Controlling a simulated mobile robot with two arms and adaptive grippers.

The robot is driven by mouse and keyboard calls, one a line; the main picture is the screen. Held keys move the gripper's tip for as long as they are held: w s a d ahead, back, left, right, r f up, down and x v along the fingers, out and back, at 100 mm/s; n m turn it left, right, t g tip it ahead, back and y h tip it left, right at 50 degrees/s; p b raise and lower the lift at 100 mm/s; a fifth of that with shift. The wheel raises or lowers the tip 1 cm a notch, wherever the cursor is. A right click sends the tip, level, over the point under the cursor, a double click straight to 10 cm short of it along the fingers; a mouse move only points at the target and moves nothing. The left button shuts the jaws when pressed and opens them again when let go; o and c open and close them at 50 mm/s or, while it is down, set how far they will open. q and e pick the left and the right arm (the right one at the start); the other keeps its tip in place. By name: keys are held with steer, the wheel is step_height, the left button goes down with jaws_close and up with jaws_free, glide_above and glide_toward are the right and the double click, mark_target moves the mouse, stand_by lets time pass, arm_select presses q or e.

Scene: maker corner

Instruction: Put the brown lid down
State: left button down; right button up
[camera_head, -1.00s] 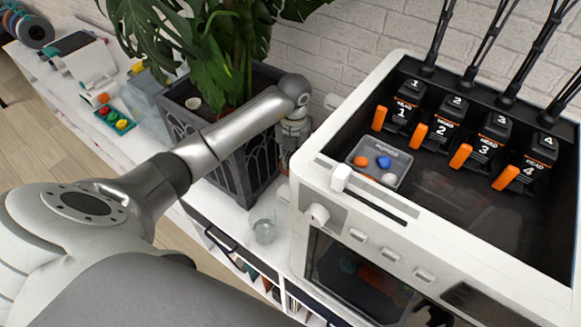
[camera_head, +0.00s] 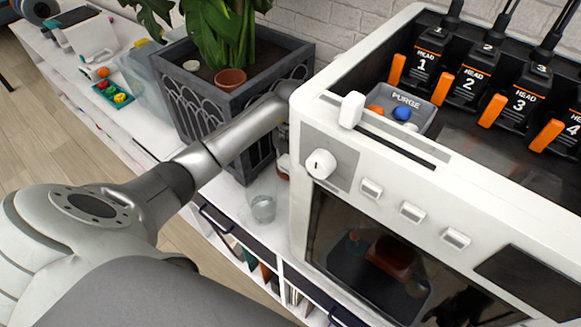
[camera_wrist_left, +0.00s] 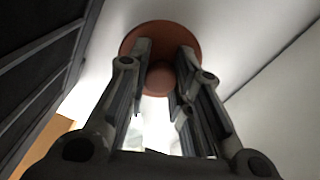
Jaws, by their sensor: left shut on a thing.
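The brown lid (camera_wrist_left: 160,33) is a round reddish-brown disc with a ball knob, seen at the top middle of the left wrist view. My left gripper (camera_wrist_left: 160,72) is shut on its knob, with one finger at each side. In the head view my left arm reaches into the gap between the planter and the printer. The left gripper (camera_head: 283,163) is mostly hidden there behind the printer's corner, and the lid is hard to make out. I cannot tell whether the lid touches the white top. My right gripper is not in view.
A clear glass (camera_head: 263,208) stands on the white cabinet top (camera_head: 236,212), just in front of the gripper. The dark planter (camera_head: 228,128) is at the left of the gap and the large white printer (camera_head: 300,215) at the right. Free room there is narrow.

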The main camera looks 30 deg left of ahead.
arm_select(q)
step_height(320, 180, down, 4)
steer(key=b, duration=0.2)
steer(key=shift+s+r+b, duration=0.1)
steer(key=shift+r+b, duration=0.1)
steer(key=shift+b, duration=0.2)
steer(key=shift+f, duration=0.2)
steer(key=c, duration=1.3)
jaws_free()
steer(key=shift+f, duration=0.1)
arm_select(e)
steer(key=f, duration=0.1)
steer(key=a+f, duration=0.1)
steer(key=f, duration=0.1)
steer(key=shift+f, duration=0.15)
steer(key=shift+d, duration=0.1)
